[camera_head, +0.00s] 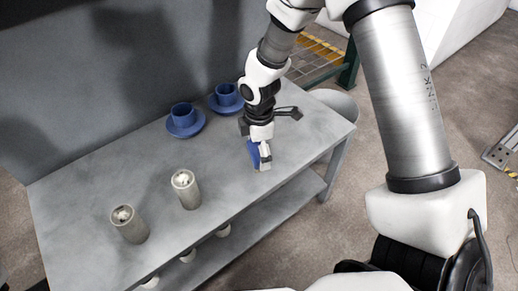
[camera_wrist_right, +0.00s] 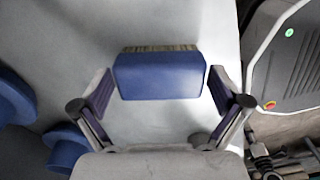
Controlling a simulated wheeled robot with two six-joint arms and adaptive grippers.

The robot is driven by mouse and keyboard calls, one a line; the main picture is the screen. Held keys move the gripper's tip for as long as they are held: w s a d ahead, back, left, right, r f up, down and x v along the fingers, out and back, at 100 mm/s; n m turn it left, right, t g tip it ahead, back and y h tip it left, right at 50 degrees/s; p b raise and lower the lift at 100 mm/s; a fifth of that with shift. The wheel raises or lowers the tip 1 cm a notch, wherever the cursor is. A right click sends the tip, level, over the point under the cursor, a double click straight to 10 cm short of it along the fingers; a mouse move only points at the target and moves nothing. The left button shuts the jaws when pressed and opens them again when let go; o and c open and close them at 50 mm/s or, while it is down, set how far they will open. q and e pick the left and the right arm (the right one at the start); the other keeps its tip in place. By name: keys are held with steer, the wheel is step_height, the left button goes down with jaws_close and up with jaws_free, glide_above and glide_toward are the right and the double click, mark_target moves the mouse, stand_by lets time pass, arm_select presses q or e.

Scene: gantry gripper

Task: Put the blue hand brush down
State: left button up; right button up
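The blue hand brush (camera_wrist_right: 160,76) lies between the two fingers of my right gripper (camera_wrist_right: 158,88) in the right wrist view. Its smooth blue back faces the camera and a strip of tan bristles shows along its far edge. In the head view my right gripper (camera_head: 261,160) points down at the right part of the grey table (camera_head: 215,165). The brush (camera_head: 253,153) shows there partly, close to the tabletop; the gripper hides the rest. Whether it touches the table cannot be told. My left gripper is not in view.
Two metal cylinders (camera_head: 186,189) (camera_head: 129,224) stand at the front left.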

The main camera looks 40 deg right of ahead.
step_height(320, 180, up, 12)
steer(key=p, duration=0.6)
steer(key=shift+r, duration=0.2)
